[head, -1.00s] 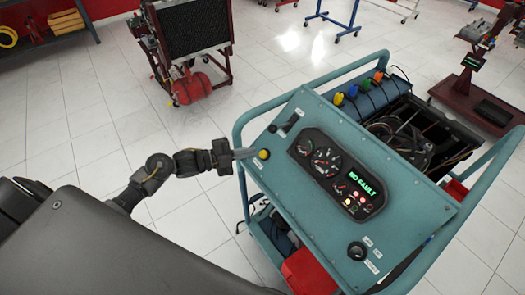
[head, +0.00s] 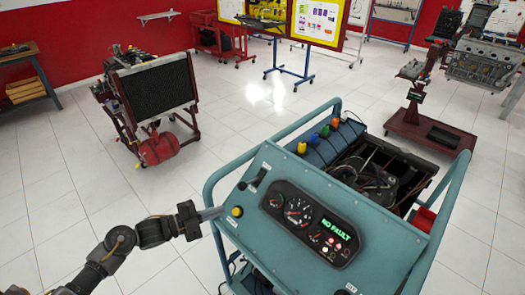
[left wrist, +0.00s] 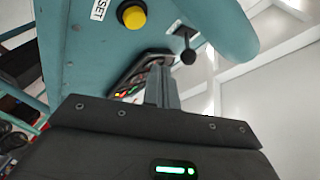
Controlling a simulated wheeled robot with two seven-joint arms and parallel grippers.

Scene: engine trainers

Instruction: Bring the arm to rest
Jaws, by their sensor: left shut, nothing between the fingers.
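My left arm comes in from the lower left in the head view. Its gripper (head: 211,214) is shut and empty at the left edge of the teal engine trainer (head: 262,222), just left of the yellow button (head: 237,211). In the left wrist view the shut fingers (left wrist: 161,86) point toward the panel, with the yellow button (left wrist: 134,17) by a label ending in "SET" and the black lever (left wrist: 188,50) beyond. The gauge panel (head: 310,225) reads "NO FAULT" in green. My right gripper is out of view.
The trainer's tubular rail (head: 212,185) runs close beside my left gripper. A red-framed radiator stand (head: 155,95) stands at the back left and a dark red engine stand (head: 430,135) at the right. The tiled floor (head: 70,190) at the left is open.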

